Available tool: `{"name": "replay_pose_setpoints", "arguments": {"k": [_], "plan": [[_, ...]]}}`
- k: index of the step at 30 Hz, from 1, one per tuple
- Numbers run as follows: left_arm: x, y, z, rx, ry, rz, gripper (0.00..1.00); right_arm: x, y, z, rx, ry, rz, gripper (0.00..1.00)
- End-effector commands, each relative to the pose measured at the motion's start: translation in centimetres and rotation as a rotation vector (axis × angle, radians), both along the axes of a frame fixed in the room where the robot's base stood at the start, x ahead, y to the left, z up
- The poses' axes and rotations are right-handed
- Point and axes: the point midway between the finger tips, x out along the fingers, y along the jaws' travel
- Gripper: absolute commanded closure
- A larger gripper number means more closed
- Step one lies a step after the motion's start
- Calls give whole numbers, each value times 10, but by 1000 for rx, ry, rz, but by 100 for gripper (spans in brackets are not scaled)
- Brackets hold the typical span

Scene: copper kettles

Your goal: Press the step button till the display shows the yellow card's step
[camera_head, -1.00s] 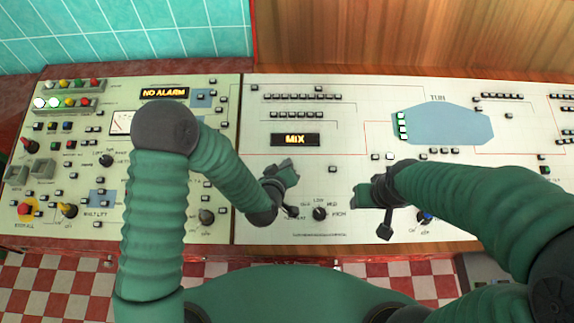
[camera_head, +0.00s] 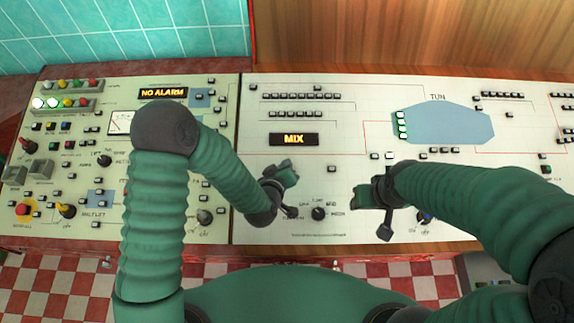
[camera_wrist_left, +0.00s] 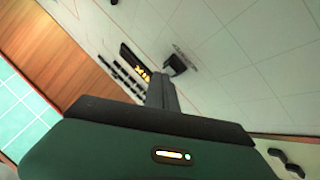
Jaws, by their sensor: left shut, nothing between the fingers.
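The display (camera_head: 294,139) on the pale panel reads "MIX" in amber letters; it also shows in the left wrist view (camera_wrist_left: 134,62). I cannot make out a yellow card.
A second display (camera_head: 163,92) reads "NO ALARM". A knob (camera_head: 319,213) sits below the grippers. Rows of small buttons (camera_head: 300,96) lie above the display. A blue tun shape (camera_head: 450,125) is at the right. The left section has lamps, switches and a red stop button (camera_head: 25,208).

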Motion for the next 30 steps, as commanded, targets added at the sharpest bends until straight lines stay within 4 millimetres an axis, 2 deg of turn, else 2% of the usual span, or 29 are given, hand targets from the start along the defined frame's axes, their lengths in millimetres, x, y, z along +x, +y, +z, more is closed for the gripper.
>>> {"name": "replay_pose_setpoints", "arguments": {"k": [20, 30], "plan": [[1, 0, -8, 0, 0, 0, 100, 0, 0, -7, 0, 0, 0, 48], [1, 0, -5, 0, 1, -1, 100, 0, 0, -4, 0, 0, 0, 48]]}}
